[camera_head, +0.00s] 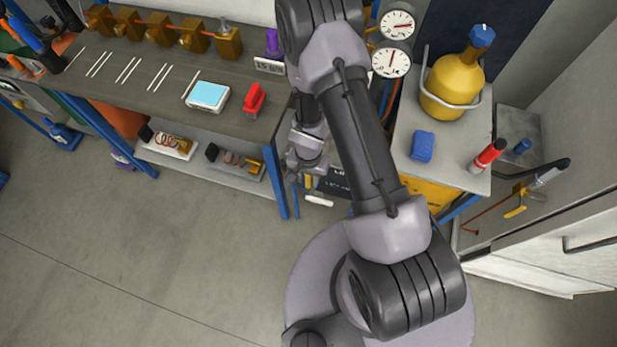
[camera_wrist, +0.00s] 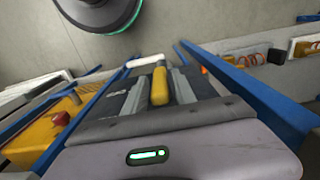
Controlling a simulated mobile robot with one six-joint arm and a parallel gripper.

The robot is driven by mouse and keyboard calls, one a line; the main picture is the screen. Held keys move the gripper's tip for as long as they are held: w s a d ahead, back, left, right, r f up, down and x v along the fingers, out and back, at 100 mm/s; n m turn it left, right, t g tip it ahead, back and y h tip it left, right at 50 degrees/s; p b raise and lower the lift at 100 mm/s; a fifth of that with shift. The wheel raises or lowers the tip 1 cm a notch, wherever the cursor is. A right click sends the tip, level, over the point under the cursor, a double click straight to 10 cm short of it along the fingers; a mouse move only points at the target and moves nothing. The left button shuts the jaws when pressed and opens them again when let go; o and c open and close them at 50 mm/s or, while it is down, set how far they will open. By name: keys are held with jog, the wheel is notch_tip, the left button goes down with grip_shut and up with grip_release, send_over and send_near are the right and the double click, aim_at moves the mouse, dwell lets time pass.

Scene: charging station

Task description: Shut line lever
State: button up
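A yellow lever handle (camera_wrist: 159,86) shows in the wrist view, lying between the two grey fingers of my gripper (camera_wrist: 160,82). The fingers stand apart on either side of it, with what look like narrow gaps; contact is hard to tell. In the head view my gripper (camera_head: 305,178) is down between the workbench and the side cart, partly behind my arm. A small yellow piece (camera_head: 309,182) shows beside it there. Another yellow handle (camera_head: 515,211) sits on a copper-coloured pipe at the right. I cannot tell which is the line lever from a label.
A white bar (camera_head: 319,200) is just below my gripper. The workbench (camera_head: 130,75) with a blue leg is at left, and the cart (camera_head: 408,120) with a yellow flask (camera_head: 452,82) and blue box (camera_head: 423,146) at right. Two gauges (camera_head: 391,62) are above. Open floor lies at lower left.

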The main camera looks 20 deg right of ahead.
grip_shut()
dwell(1.2)
